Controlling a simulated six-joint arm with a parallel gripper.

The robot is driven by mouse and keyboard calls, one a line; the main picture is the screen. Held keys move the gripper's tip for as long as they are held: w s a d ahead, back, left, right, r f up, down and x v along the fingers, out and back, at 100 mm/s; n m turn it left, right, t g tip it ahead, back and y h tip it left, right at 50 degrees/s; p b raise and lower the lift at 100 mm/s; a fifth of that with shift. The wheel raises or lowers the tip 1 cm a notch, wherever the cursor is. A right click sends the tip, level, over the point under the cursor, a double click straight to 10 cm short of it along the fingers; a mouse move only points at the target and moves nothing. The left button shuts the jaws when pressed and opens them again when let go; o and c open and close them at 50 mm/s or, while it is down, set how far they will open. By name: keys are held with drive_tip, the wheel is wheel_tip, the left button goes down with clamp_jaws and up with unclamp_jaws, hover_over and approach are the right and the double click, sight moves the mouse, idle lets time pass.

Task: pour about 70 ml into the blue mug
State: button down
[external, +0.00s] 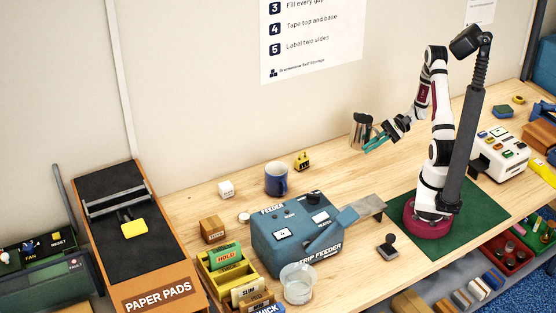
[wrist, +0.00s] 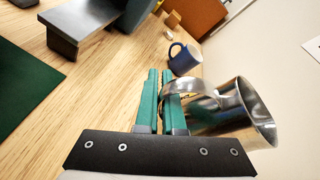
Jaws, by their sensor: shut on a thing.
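The blue mug (external: 276,179) stands upright on the wooden bench, left of my gripper; it also shows beyond the fingers in the wrist view (wrist: 185,60). My gripper (external: 375,143) is shut on the handle of a shiny metal jug (external: 361,130). In the wrist view the teal fingers (wrist: 162,100) close around the handle, and the jug (wrist: 232,115) sits to their right with its open rim toward the right. In the external view the jug looks about upright, near the back wall. The contents of jug and mug are not visible.
A blue strip feeder (external: 290,240) stands in front of the mug, with a clear glass cup (external: 298,283) near it. The bench between mug and jug is mostly clear.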

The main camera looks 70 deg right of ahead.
drive_tip(key=w+a+r+m+t+h, duration=0.1)
drive_tip(key=w+a+r, duration=0.1)
drive_tip(key=w+a, duration=0.55)
drive_tip(key=w+a+r, duration=0.2)
drive_tip(key=w+a, duration=0.4)
drive_tip(key=w, duration=0.3)
drive_tip(key=a, duration=0.5)
drive_tip(key=w+a+m+h, duration=0.1)
drive_tip(key=a, duration=0.5)
drive_tip(key=a+r+m+t, duration=0.1)
drive_tip(key=a, duration=0.5)
drive_tip(key=shift+w+r+h, duration=0.1)
drive_tip(key=shift+w+h, duration=0.05)
drive_tip(key=shift+h, duration=0.15)
drive_tip(key=shift+d, duration=0.1)
drive_tip(key=w+d+f+m+g+y, duration=0.2)
drive_tip(key=w+d+m+y, duration=0.2)
drive_tip(key=m, duration=0.4)
drive_tip(key=shift+w+d+f+g, duration=0.2)
drive_tip(key=shift+d+g, duration=0.2)
drive_tip(key=shift+d, duration=0.25)
